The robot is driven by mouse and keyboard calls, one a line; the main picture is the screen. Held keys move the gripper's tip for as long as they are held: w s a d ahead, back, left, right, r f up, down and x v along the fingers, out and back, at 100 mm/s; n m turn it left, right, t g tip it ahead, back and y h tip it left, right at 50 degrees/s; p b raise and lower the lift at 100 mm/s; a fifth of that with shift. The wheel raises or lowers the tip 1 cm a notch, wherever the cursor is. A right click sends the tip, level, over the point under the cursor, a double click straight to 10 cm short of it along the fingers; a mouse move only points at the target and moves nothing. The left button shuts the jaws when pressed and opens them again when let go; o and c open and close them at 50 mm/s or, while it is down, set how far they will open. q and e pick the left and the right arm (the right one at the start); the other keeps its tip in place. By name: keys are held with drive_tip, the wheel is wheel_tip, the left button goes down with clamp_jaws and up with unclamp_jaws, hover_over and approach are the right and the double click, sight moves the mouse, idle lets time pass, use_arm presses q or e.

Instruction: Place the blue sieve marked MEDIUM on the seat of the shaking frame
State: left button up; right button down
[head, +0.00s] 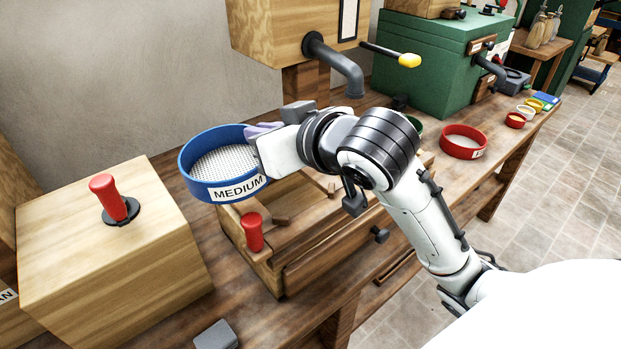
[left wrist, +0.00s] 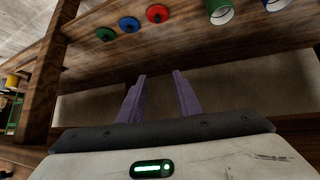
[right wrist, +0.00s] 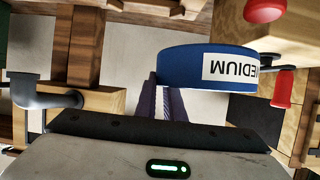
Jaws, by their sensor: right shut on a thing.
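The blue sieve (head: 186,170) has a white label reading MEDIUM and a pale mesh. My right gripper (head: 262,136) is shut on its rim and holds it in the air, roughly level, over the left rear of a wooden frame (head: 325,250), which looks like the shaking frame. The right wrist view shows the right fingers (right wrist: 165,98) at the wall of the sieve (right wrist: 185,65). The sieve and arm hide part of the frame, so I cannot make out its seat fully. My left gripper (left wrist: 160,95) is open and empty in the left wrist view.
A wooden box (head: 110,255) with a red handle stands left of the sieve. A wooden hopper with a grey spout (head: 340,68) stands behind. A red sieve (head: 463,140) lies right on the bench. A red knob (head: 253,232) rises at the frame's left front.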

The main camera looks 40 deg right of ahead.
drive_tip(key=d+f+n+y+b, duration=0.1)
drive_tip(key=d+b, duration=0.1)
drive_tip(key=d, duration=0.1)
drive_tip(key=w+d+f+y+b, duration=0.1)
drive_tip(key=d+f+b, duration=0.1)
drive_tip(key=d, duration=0.1)
drive_tip(key=d+f+n+y+b, duration=0.1)
drive_tip(key=d+f+b, duration=0.1)
drive_tip(key=d, duration=0.2)
drive_tip(key=shift+w+d+n+g+b, duration=0.1)
drive_tip(key=shift+w+n+g+b, duration=0.2)
drive_tip(key=shift+f, duration=0.55)
wheel_tip(320, 180, down, 4)
drive_tip(key=shift+r+b, duration=0.25)
drive_tip(key=shift+b, duration=0.25)
drive_tip(key=c, duration=1.8)
unclamp_jaws()
drive_tip(key=shift+c, duration=0.2)
drive_tip(key=shift+r, duration=0.1)
